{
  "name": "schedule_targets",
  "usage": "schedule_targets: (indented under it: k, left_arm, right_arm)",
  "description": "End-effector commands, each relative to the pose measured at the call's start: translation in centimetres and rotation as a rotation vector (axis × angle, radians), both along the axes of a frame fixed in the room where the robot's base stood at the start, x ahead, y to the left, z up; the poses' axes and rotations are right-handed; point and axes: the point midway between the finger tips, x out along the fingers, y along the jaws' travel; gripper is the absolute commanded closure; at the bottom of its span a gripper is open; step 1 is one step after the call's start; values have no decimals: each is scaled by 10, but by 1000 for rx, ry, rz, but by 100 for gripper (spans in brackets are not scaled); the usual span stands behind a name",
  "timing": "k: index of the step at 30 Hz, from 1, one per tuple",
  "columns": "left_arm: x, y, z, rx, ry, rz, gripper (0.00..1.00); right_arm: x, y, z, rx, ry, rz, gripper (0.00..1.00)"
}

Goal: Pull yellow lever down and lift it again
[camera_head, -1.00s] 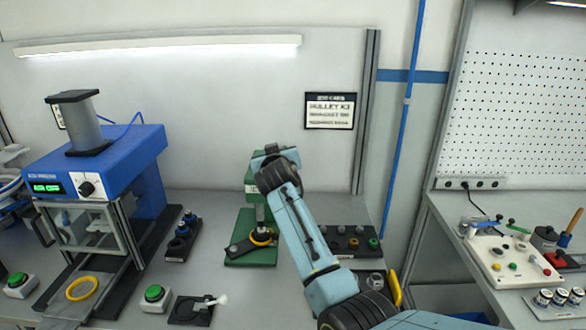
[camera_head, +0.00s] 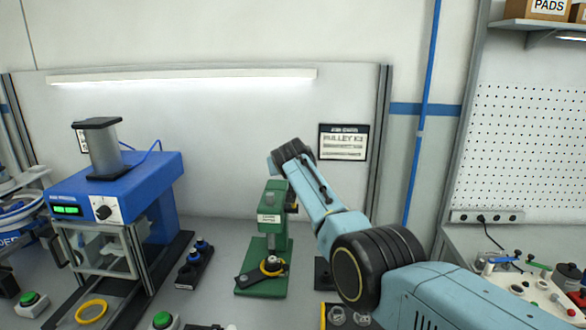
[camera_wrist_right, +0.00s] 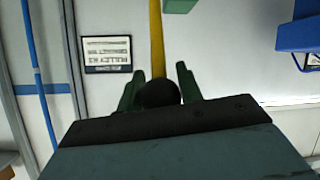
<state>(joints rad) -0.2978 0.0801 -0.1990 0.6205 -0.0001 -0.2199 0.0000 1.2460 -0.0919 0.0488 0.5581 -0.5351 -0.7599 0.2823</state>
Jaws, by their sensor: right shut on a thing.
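The green press (camera_head: 271,245) stands on the bench in the middle of the head view, with a black and yellow round part on its base. My right arm reaches up beside the press head from the right, and its wrist hides the gripper and the lever in this view. In the right wrist view the yellow lever (camera_wrist_right: 156,40) runs up from a dark ball knob (camera_wrist_right: 158,93). The knob sits between the two fingers of my right gripper (camera_wrist_right: 158,82), which is shut on it. My left gripper is not in view.
A blue press machine (camera_head: 120,190) stands to the left. A black holder (camera_head: 193,268) with blue-topped parts, a yellow ring (camera_head: 91,311) and green buttons lie on the bench. A sign (camera_head: 342,142) hangs behind my arm. A pegboard (camera_head: 530,150) is at the right.

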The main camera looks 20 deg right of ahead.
Motion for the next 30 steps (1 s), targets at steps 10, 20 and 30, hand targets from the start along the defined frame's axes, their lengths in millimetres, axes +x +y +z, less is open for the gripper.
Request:
schedule_targets:
  k: [10,20,30]
  left_arm:
    - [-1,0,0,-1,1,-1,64]
    - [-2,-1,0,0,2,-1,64]
    - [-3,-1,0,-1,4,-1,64]
  right_arm:
    - [4,0,7,4,2,2,100]
    - [4,-1,10,4,-2,2,61]
    - [3,1,4,5,7,4,43]
